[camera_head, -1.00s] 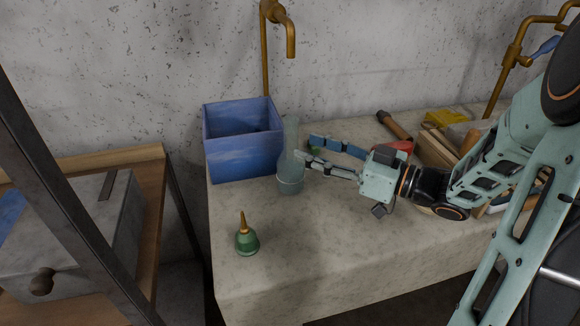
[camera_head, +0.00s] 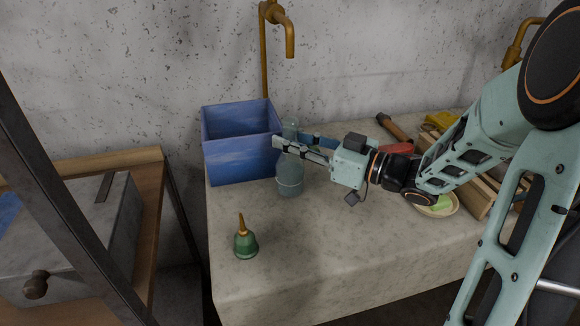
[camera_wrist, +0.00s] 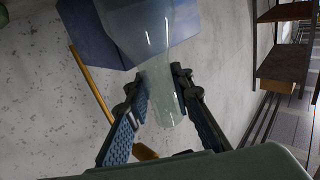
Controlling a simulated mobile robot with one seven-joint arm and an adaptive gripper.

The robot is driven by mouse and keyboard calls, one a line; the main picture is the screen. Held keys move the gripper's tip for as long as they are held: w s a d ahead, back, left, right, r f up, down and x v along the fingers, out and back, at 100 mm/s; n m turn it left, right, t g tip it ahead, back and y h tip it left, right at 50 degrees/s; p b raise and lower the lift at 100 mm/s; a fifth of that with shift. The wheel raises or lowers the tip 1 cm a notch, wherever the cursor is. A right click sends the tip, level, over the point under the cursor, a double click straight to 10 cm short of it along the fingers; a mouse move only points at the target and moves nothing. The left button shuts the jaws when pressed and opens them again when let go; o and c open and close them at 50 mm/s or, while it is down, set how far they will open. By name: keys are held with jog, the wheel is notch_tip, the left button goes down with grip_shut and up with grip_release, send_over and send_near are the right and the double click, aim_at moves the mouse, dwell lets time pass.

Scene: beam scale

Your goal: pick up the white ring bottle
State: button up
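The white ring bottle (camera_head: 290,181) is a clear, bluish glass bottle with a pale ring low on its body. It stands upright on the stone counter (camera_head: 330,235), just right of the blue box. My gripper (camera_head: 291,140) reaches in from the right at the height of its neck, one finger in front and the other behind. In the wrist view the neck of the bottle (camera_wrist: 162,95) lies between the two fingers of my gripper (camera_wrist: 158,82). The fingers are spread and close to the glass; firm contact cannot be made out. The front finger hides part of the neck.
The open blue box (camera_head: 240,155) is close beside the bottle, below a brass pipe (camera_head: 265,60). A green squeeze bottle (camera_head: 246,244) stands at front left. The front middle counter is clear.

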grip_shut()
jog(key=shift+r, duration=0.15)
